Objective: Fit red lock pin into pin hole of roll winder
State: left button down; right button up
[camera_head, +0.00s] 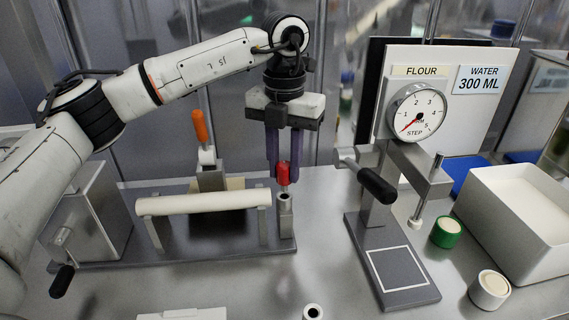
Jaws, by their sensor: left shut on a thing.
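The red lock pin (283,172) is upright between the purple fingers of my left gripper (283,167), which is shut on it. Its grey lower end points down at the metal post with the pin hole (286,216), at the right end of the roll winder (175,251). The pin's lower end is right at the top of the post; I cannot tell whether it is above the hole or just inside it. The winder carries a pale roll (205,202) on two supports. My right gripper is not in view.
An orange-handled lever (200,127) stands behind the roll. To the right is a press with a dial (416,112) and a black handle (377,185). A white bin (520,215), a green-rimmed jar (446,231) and a white jar (489,289) stand further right.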

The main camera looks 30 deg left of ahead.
pick_arm(q)
jog(key=shift+f+b, duration=0.8)
jog(key=shift+f, duration=0.65)
dwell(0.7)
jog(key=c, duration=1.2)
grip_release()
jog(key=shift+o, duration=0.2)
jog(key=shift+r+p, duration=1.9)
jog(key=shift+r, duration=0.55)
jog(key=shift+r+p, duration=0.45)
jog(key=shift+r, duration=0.6)
jog(key=shift+r, duration=0.1)
